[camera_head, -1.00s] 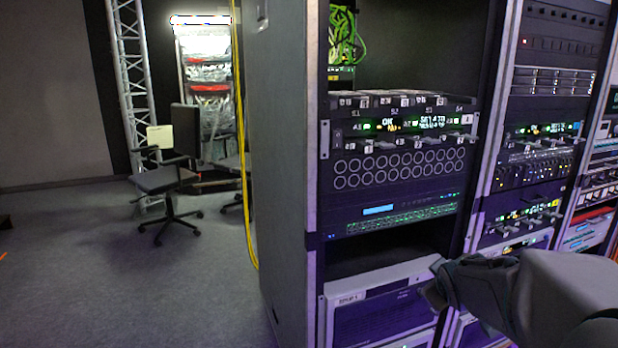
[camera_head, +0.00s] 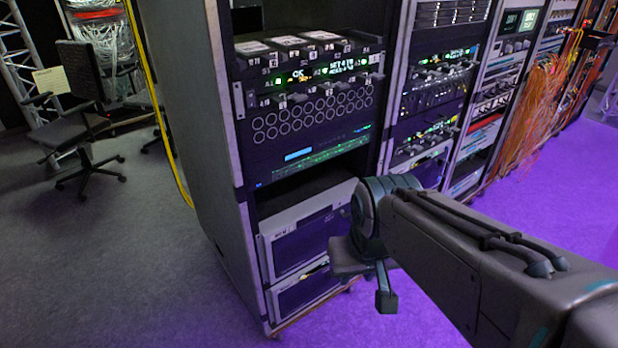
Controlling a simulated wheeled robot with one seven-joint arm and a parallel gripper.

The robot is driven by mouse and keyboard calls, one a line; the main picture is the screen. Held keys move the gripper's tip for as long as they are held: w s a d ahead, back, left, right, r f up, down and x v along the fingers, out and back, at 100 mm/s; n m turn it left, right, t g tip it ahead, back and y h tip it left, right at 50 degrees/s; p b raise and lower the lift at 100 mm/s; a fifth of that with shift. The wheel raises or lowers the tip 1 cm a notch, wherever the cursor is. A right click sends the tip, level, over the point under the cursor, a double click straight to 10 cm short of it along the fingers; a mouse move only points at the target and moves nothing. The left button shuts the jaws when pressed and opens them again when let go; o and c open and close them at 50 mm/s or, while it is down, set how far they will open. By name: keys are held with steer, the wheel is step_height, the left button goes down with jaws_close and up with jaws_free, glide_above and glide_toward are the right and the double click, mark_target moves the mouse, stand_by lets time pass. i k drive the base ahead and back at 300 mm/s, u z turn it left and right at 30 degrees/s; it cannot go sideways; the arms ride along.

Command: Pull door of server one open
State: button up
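Server one (camera_head: 300,242) is the light-framed box with a dark front panel low in the nearest rack. A small label, hard to read now, sits at the panel's upper left. The door looks shut, flush with its frame. My gripper (camera_head: 368,282) hangs in front of the rack, just right of the server's front and lower. Its two fingers look spread apart with nothing between them. My gripper and wrist cover the area by the server's right edge, so I cannot tell whether they touch it.
A similar unit (camera_head: 303,291) sits right below server one. The grey rack side (camera_head: 190,120) stands to the left. More racks and orange cables (camera_head: 540,100) run off to the right. An office chair (camera_head: 75,130) stands far left. Purple-lit floor (camera_head: 540,200) is clear at right.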

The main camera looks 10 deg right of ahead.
mark_target(299, 246)
steer(key=z, duration=0.1)
steer(key=k, duration=0.5)
steer(key=z, duration=0.5)
steer(key=i, duration=1)
steer(key=z, duration=0.3)
